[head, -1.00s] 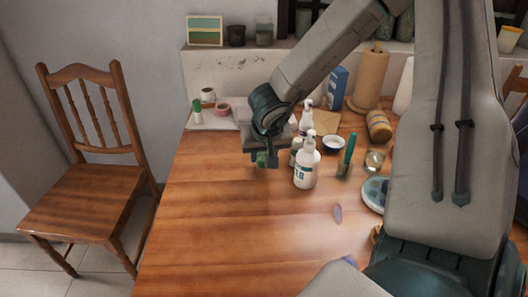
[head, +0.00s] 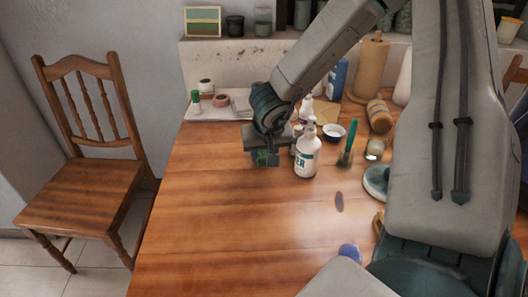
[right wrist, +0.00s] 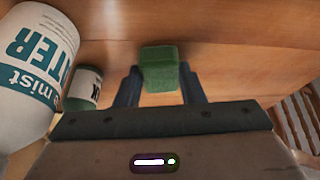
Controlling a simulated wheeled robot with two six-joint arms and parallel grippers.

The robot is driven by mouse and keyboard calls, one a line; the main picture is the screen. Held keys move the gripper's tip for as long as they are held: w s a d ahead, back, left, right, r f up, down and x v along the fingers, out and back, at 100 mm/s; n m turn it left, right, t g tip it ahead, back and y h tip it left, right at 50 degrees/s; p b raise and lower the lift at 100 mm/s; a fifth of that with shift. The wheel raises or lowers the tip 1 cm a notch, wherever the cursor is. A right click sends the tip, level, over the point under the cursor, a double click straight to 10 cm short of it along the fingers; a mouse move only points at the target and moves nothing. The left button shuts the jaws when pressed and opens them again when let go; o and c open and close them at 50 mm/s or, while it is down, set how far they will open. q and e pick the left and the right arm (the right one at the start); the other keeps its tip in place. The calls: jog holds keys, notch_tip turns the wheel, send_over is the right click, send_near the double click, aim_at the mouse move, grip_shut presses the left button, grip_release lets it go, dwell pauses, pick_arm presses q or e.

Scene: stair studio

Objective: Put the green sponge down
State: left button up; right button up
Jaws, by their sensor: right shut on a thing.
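The green sponge (right wrist: 160,68) is held between the two dark fingers of my right gripper (right wrist: 163,88) in the right wrist view, with wood tabletop behind it. In the head view my right gripper (head: 265,158) points down over the wooden table (head: 235,215), left of a white spray bottle (head: 307,158). Only a little green of the sponge shows there between the fingers. I cannot tell whether the sponge touches the tabletop. My left gripper is not in view.
The white bottle (right wrist: 32,65) and a small green-and-white container (right wrist: 84,88) stand close beside the gripper. A green-handled brush (head: 348,145), a white bowl (head: 334,132) and a paper roll (head: 371,75) are further right. The table's left and front areas are clear.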

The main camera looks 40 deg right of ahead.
jog(key=o, duration=0.9)
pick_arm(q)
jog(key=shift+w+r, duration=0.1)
pick_arm(e)
jog(key=shift+r+p, duration=0.2)
jog(key=shift+p, duration=0.35)
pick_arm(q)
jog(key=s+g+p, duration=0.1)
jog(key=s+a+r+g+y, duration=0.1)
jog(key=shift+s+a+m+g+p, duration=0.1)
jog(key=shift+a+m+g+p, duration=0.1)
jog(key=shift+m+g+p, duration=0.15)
pick_arm(e)
jog(key=v, duration=1)
jog(key=shift+s+d+r, duration=0.15)
jog(key=shift+s+r, duration=0.1)
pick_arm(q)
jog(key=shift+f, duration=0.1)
